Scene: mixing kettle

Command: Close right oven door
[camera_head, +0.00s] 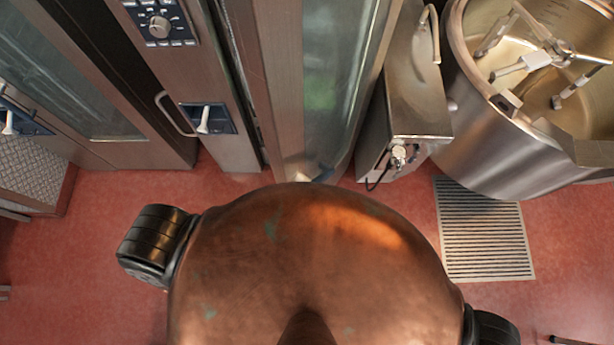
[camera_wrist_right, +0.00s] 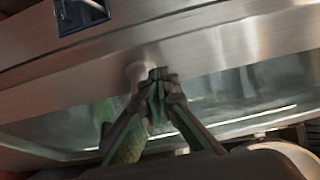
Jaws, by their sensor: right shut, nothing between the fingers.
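The right oven door (camera_head: 335,85) has a wide steel frame around a glass pane. In the head view it stands right of the steel column with the control panel, and a dark gap runs along its left edge, so it looks ajar. In the right wrist view, my right gripper (camera_wrist_right: 158,78) is shut and empty, with its fingertips at the brushed-steel door frame (camera_wrist_right: 215,45). Whether they touch it, I cannot tell. Glass shows behind the fingers.
A control panel (camera_head: 160,22) and a blue latch plate (camera_head: 207,118) sit on the column. Another oven door (camera_head: 75,70) is at the left. A steel cabinet (camera_head: 415,95) and a mixing kettle (camera_head: 490,130) stand at the right. A floor grate (camera_head: 485,235) lies below; red floor is open around it.

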